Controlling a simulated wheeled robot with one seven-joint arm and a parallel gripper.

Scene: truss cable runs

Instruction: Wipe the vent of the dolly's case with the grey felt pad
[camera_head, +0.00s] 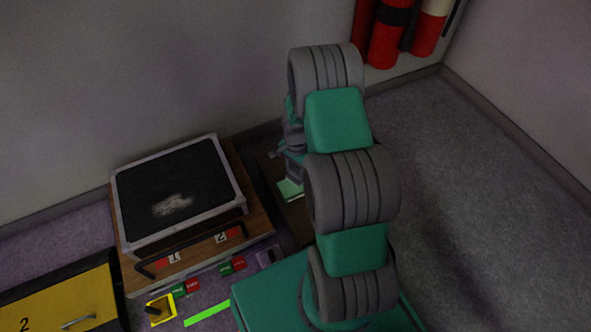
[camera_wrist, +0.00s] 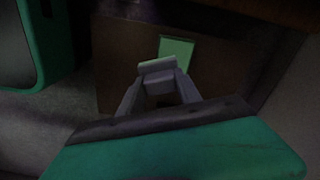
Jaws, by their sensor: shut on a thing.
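The dolly's case (camera_head: 222,160) is at the left in the head view, a flat box with a pale frame on a wooden dolly (camera_head: 262,222). Its dark top panel (camera_head: 150,187), which seems to be the vent, has a pale smudge (camera_head: 172,205) near the front. My gripper (camera_wrist: 157,80) is shut on a small grey block at its fingertips, apparently the grey felt pad (camera_wrist: 157,66). In the head view my gripper (camera_head: 279,154) is small and partly hidden by my arm, to the right of the case and apart from it.
A brown box (camera_wrist: 122,60) with a pale green square (camera_wrist: 177,50) lies beyond my fingertips; the square also shows in the head view (camera_head: 289,189). A dark handle bar (camera_head: 190,245) runs along the case's front. A yellow cabinet (camera_head: 70,295) stands front left. Red cylinders (camera_head: 388,40) hang on the back wall.

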